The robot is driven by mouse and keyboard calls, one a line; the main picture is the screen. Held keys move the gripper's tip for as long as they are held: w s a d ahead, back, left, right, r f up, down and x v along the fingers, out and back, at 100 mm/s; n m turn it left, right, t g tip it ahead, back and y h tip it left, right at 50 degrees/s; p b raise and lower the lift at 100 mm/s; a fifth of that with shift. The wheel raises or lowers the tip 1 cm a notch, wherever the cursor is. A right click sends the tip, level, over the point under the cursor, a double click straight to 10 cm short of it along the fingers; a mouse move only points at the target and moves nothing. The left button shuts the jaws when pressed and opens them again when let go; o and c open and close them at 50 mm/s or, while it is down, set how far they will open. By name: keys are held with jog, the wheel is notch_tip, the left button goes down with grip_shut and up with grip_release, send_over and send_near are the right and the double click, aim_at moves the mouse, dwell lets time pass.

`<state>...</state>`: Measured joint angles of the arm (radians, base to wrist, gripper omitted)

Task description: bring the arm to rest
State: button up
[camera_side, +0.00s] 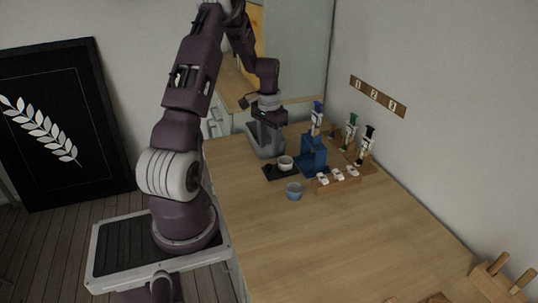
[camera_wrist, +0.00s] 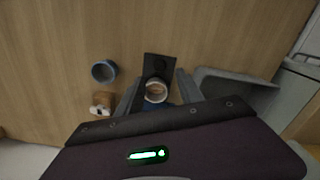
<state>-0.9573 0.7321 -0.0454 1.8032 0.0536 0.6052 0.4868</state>
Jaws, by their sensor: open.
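My gripper (camera_side: 268,118) hangs at the far end of the wooden table, above a grey holder, and is apart from the table. In the wrist view its two fingers (camera_wrist: 156,90) stand open with a gap between them. A white cup (camera_side: 285,162) on a black tray (camera_side: 272,172) shows in that gap in the wrist view (camera_wrist: 156,98). In the side view the cup sits below and to the right of the gripper, so the fingers do not appear to hold it.
A grey holder (camera_side: 262,148) stands beside the tray. A blue cup (camera_side: 294,191), a blue stand (camera_side: 313,158), a wooden rack with white pieces (camera_side: 338,180) and upright tools (camera_side: 367,145) stand nearby. The table (camera_side: 330,235) is clear toward the front.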

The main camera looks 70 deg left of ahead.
jog(key=shift+r, duration=0.2)
jog(key=d+r+m+t+y, duration=0.1)
jog(key=d+r+m+t, duration=0.2)
jog(key=d+r, duration=1.7)
jog(key=s+d+r+m+t+h, duration=0.1)
jog(key=s+d+r+t, duration=0.1)
jog(key=s+d, duration=1.1)
jog(key=shift+s+d+r+m+t, duration=0.2)
jog(key=shift+d+m+t, duration=0.1)
jog(key=shift+d, duration=0.3)
